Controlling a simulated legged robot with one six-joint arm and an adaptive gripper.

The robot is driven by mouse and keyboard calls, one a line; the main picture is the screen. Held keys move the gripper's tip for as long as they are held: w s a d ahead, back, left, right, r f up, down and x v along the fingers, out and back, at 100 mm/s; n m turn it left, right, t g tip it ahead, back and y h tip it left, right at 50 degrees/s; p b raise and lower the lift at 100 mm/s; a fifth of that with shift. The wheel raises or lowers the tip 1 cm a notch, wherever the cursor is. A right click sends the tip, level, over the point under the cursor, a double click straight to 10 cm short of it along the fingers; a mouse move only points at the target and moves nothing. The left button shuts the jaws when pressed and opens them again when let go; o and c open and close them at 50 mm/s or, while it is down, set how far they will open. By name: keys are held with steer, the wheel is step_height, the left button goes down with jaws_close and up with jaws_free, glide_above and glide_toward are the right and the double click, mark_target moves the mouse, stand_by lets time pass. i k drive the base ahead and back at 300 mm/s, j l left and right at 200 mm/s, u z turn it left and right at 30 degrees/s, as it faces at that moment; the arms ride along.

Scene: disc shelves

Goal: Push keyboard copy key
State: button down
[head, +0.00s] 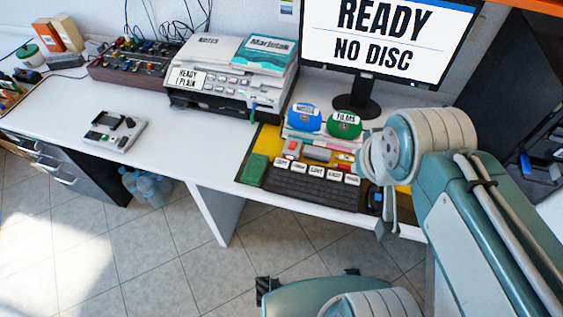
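The dark keyboard (312,190) lies near the front edge of the white desk, below the monitor. A row of white labelled keys runs along its back edge. The leftmost key (281,163) seems to read COPY, but the print is too small to be sure. My teal and grey arm stands at the right of the view. A slim grey part (386,220) hangs down from it at the keyboard's right, apart from the keys, and seems to belong to my gripper. Its fingertips cannot be made out clearly.
The monitor (380,40) reads READY NO DISC. Blue and green labelled discs (325,120) stand behind the keyboard. A green block (254,168) lies at its left and a dark device (374,200) at its right. A printer-like machine (225,85) stands further left.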

mark_target(280, 163)
steer(key=j+z, duration=0.2)
steer(key=z, duration=0.2)
steer(key=k+j+z, duration=0.1)
steer(key=z, duration=0.25)
steer(key=k+j+z, duration=0.1)
steer(key=j+z, duration=0.3)
steer(key=l, duration=0.1)
